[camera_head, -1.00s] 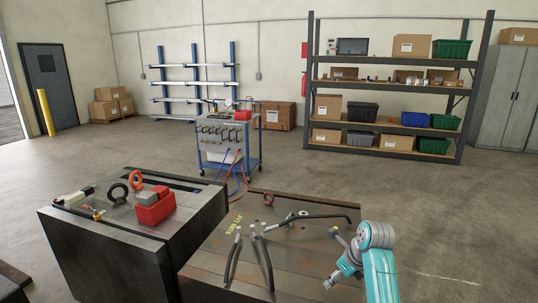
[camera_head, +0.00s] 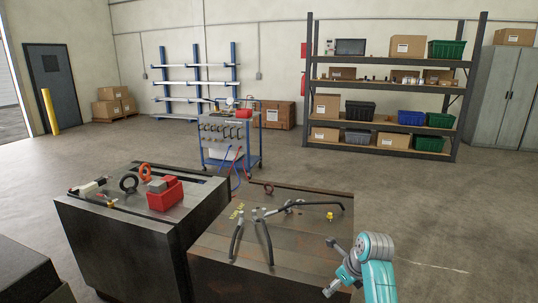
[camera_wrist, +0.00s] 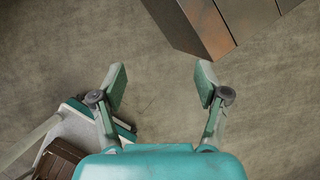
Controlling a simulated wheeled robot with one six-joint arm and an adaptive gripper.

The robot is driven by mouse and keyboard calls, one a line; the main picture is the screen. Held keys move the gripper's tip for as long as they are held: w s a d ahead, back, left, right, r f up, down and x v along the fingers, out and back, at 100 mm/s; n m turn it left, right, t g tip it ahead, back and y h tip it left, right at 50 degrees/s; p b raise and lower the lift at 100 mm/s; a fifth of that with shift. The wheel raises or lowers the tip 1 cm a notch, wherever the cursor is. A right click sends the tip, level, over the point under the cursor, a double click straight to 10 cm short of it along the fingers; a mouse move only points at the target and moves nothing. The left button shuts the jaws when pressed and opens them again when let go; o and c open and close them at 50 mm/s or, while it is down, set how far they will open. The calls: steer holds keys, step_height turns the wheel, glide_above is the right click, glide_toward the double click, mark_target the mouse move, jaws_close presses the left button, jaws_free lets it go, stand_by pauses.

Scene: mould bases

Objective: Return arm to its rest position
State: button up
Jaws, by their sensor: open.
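My arm (camera_head: 376,270) is teal and grey and stands folded at the lower right of the head view, beside the right edge of the low mould base (camera_head: 310,235). In the wrist view my gripper (camera_wrist: 160,82) is open, its two fingers wide apart with nothing between them. Bare concrete floor shows beneath it. A corner of a metal block (camera_wrist: 205,30) shows at the upper right of the wrist view, apart from the fingers.
Black hoses (camera_head: 264,240), an eyebolt (camera_head: 269,188) and a yellow fitting (camera_head: 330,216) lie on the low base. The taller block (camera_head: 120,255) at left carries a red bin (camera_head: 165,195). A cart (camera_head: 230,145) and shelving (camera_head: 390,90) stand behind. Floor at right is clear.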

steer(key=s+a+f+n+t+h, duration=0.1)
steer(key=s+a+f+n+t, duration=0.15)
steer(key=s+f+n, duration=1.1)
steer(key=s+f+t, duration=0.1)
steer(key=s+f, duration=0.3)
steer(key=s, duration=0.4)
steer(key=s+f+t, duration=0.2)
steer(key=s+f, duration=0.3)
steer(key=s, duration=0.2)
steer(key=s+r+n+t+h, duration=0.15)
steer(key=s+r+n, duration=0.45)
steer(key=s, duration=0.7)
steer(key=s+r+n+t, duration=0.2)
steer(key=s+r+n, duration=0.2)
steer(key=s+r, duration=0.6)
steer(key=s+r+n+t, duration=0.1)
steer(key=s+r+n, duration=0.3)
steer(key=s+r, duration=0.2)
steer(key=shift+s+d+r+n+t, duration=0.2)
steer(key=shift+s+r+n+t, duration=0.2)
steer(key=shift+s, duration=0.5)
